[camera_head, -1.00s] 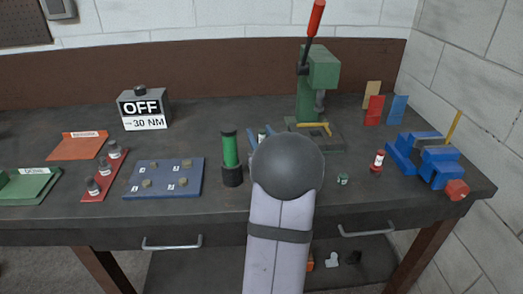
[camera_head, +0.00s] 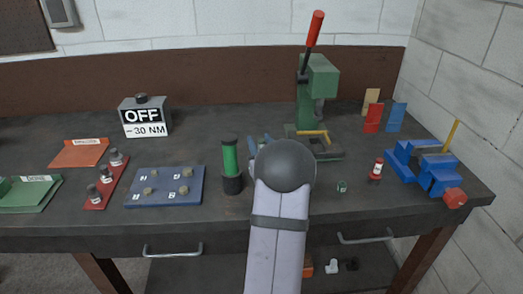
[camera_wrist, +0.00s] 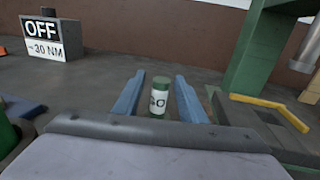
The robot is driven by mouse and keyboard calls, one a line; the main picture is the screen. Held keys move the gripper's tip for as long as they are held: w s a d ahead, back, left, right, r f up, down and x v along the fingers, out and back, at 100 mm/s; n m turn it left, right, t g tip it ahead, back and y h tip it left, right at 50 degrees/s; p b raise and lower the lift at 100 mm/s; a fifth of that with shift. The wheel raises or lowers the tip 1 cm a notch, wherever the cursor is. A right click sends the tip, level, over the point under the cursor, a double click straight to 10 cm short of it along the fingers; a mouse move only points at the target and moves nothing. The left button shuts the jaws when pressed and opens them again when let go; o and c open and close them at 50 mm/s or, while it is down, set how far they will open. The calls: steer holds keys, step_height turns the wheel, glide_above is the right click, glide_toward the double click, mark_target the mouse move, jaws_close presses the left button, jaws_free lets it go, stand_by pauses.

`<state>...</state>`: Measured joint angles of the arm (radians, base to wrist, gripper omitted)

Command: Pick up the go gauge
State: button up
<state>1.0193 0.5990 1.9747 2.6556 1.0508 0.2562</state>
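The go gauge (camera_wrist: 159,102) is a small upright white cylinder with a green cap and dark "GO" lettering. In the wrist view it stands on the bench, between and apart from the two blue fingers of my gripper (camera_wrist: 160,78). Bare bench shows between the gauge and each finger, so the gripper is open and empty. In the head view the blue fingertips (camera_head: 260,141) show just behind my grey wrist ball, which hides most or all of the gauge there.
A green cylinder in a black base (camera_head: 231,165) stands close on the left. The green press (camera_head: 319,80) with its yellow-edged base stands behind right. A small green nut-like part (camera_head: 342,187) and a red-topped white cylinder (camera_head: 376,170) are right. A blue plate (camera_head: 165,186) lies left.

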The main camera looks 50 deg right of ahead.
steer(key=shift+x, duration=1.3)
steer(key=shift+d+r, duration=0.1)
jaws_close()
